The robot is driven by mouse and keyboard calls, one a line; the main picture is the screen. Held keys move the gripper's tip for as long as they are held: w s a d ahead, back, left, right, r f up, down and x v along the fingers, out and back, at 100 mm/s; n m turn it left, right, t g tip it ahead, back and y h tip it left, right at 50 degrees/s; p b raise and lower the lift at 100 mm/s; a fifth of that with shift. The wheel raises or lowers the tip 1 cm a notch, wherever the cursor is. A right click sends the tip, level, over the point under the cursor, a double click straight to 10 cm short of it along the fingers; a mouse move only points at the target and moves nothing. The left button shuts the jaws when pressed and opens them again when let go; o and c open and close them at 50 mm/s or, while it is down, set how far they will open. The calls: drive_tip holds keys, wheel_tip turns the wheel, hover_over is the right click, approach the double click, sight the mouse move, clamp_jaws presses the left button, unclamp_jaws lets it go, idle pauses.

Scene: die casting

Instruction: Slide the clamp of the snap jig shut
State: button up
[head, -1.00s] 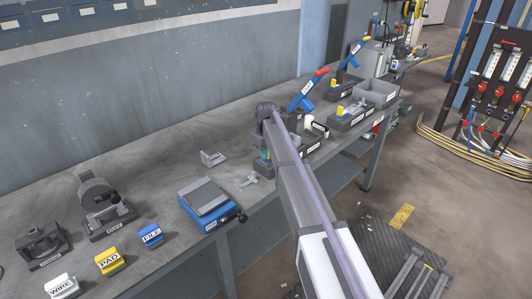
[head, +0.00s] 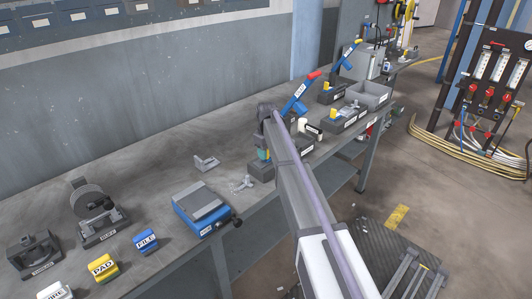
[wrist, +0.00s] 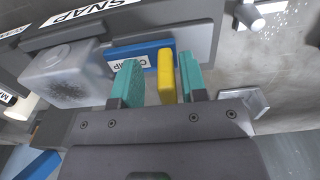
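In the wrist view the snap jig (wrist: 205,38) is a dark grey block with a SNAP label. Its clamp (wrist: 128,54) is a blue plate with a partly hidden white label. A yellow upright piece (wrist: 166,77) stands at the clamp, between the two teal fingers of my gripper (wrist: 160,80). A gap shows on each side of the yellow piece, wider on the left, so my gripper is open around it. In the head view the teal fingertips (head: 264,155) show at the bench's front edge, and my arm hides most of the jig.
A pale translucent block (wrist: 65,72) sits left of the fingers in the wrist view. A blue lever with a red tip (head: 299,96) rises behind my arm. A grey bracket (head: 206,163) and a blue vise (head: 202,208) lie left on the bench.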

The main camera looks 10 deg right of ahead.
drive_tip(key=shift+a+r, duration=0.1)
wheel_tip(320, 180, up, 11)
drive_tip(key=p, duration=1.1)
drive_tip(key=shift+f, duration=0.2)
drive_tip(key=shift+s+m, duration=0.2)
drive_tip(key=shift+m, duration=0.2)
drive_tip(key=s+a+m, duration=0.3)
drive_tip(key=s+m, duration=0.2)
drive_tip(key=s, duration=3.3)
drive_tip(key=shift+s+m, duration=0.3)
